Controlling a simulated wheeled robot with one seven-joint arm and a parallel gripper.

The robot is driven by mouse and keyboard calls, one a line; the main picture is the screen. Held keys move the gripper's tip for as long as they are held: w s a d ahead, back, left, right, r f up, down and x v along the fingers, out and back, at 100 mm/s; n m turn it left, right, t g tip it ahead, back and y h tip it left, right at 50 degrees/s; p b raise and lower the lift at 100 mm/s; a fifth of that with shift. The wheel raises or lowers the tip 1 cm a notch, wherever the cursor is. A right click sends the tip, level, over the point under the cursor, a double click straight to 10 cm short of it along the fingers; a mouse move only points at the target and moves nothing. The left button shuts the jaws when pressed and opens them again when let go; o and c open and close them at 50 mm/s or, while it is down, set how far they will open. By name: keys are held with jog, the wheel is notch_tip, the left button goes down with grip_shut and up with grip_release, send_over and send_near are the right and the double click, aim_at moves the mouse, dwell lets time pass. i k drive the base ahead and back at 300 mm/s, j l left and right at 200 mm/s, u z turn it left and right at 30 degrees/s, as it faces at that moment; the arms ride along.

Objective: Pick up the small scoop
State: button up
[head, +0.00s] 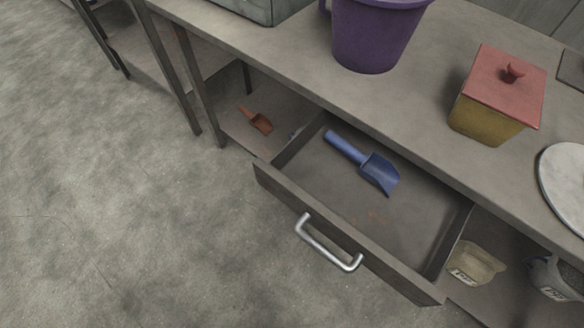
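My gripper is not in view.
On the tabletop (420,110) stand a purple bucket (370,35), a yellow box with a red lid (490,105) and a pale round plate (566,185). Bags (474,265) sit on the shelf at right. The floor (110,220) at left is clear.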

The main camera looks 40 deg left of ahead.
aim_at(374, 168)
jog(key=u, duration=0.9)
